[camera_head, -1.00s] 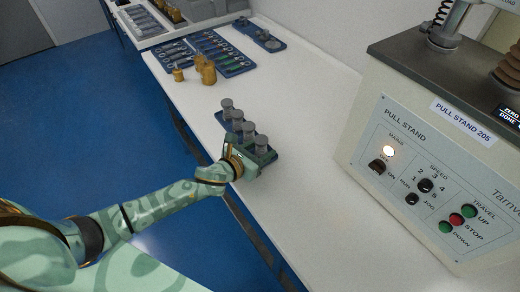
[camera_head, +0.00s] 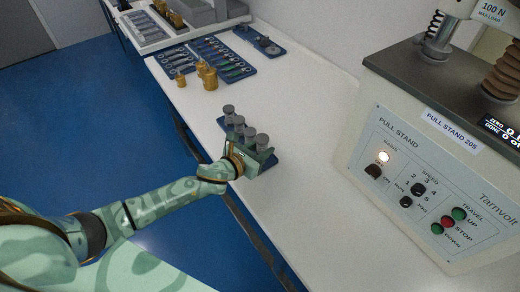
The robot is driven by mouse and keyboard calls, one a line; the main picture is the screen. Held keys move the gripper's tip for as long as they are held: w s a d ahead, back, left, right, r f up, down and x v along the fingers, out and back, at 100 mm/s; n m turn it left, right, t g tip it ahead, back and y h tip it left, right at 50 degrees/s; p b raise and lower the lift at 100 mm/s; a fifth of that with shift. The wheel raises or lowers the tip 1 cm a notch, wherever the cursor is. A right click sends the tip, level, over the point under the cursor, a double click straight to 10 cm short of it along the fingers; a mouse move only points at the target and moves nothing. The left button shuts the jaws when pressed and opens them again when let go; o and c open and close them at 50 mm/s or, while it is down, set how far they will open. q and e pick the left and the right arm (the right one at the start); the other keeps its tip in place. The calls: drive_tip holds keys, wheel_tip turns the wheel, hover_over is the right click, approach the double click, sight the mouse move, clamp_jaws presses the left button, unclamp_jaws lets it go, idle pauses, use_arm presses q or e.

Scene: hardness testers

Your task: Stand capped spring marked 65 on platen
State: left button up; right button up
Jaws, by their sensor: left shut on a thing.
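Several grey capped springs stand in a row on a blue tray (camera_head: 270,162) on the white bench in the head view. The far capped spring (camera_head: 229,112) and the middle ones are clear of my gripper. My left gripper (camera_head: 258,157) is shut on the nearest capped spring (camera_head: 262,141), whose lower part the fingers hide. I cannot read any marking, so I cannot tell which one is 65. The pull stand (camera_head: 425,180) is at the right; no platen can be made out in this view. My right gripper is not in view.
Brass weights (camera_head: 209,78) stand beyond the springs, beside blue trays of tools (camera_head: 222,60). A smaller blue tray (camera_head: 259,41) lies behind. The bench (camera_head: 310,120) is clear between the spring tray and the pull stand.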

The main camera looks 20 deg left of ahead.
sight(259, 141)
use_arm(q)
drive_tip(key=shift+r+p, duration=1.9)
drive_tip(key=shift+r, duration=0.25)
drive_tip(key=shift+f, duration=0.1)
